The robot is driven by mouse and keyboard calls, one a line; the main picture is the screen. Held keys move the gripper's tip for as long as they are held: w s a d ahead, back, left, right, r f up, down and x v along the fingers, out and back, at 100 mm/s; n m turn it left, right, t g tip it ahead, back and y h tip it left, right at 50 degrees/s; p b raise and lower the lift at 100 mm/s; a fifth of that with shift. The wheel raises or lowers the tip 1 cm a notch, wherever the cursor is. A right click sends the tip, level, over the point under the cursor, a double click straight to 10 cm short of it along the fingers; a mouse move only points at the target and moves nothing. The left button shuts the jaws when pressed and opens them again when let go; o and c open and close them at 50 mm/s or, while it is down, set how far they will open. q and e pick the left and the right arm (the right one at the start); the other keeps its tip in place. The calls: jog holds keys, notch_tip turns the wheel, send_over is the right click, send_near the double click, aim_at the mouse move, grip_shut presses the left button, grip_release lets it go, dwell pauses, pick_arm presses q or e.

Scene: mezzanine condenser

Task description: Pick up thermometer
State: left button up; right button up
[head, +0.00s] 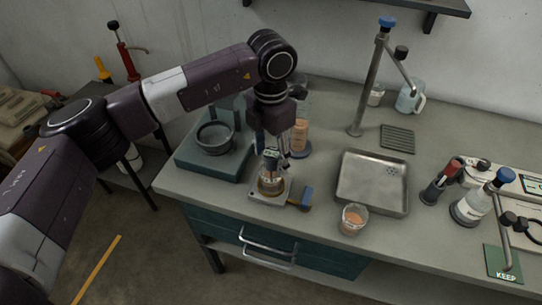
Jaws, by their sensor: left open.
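My left gripper (271,146) is open and points straight down over the left part of the bench. Directly below it is a small upright device with a pale top (271,155), probably the thermometer. It stands in or over a round brass-coloured vessel (270,186) on a small metal base. The fingers overlap the top of the device, and I cannot tell whether they touch it. The lower part of the device is hard to make out. My right gripper is not in view.
A teal stand with a dark ring (214,139) is close on the left. A cylinder with orange liquid (300,135) stands just behind. To the right are a metal tray (373,182), a beaker (354,219) and a tall post (370,80). A blue-ended valve handle (307,196) projects beside the base.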

pick_arm(q)
jog(key=shift+s+f, duration=0.1)
jog(key=shift+f, duration=0.05)
jog(key=c, duration=1)
jog(key=shift+d, duration=0.1)
jog(key=c, duration=0.3)
jog(key=shift+c, duration=0.2)
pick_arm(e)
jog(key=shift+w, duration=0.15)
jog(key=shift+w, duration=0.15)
